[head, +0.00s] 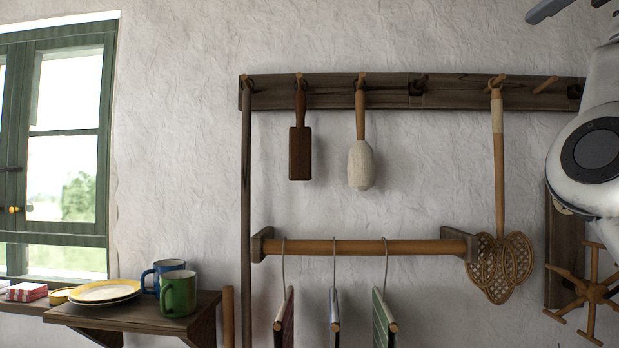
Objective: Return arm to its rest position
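My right arm shows at the right edge as a white rounded link with a dark round joint cap. Grey-blue parts at the top right edge look like part of my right gripper (572,6). They are cut off by the frame, so I cannot tell whether it is open or shut, or whether it holds anything. My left arm and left gripper are not in view.
A dark wall rail (450,92) holds a brown paddle (300,152), a pale brush (361,165) and a wicker beater (499,265). Hangers hang from a wooden bar (360,247). A shelf (130,318) bears plates, a blue mug (166,273) and a green mug (179,294).

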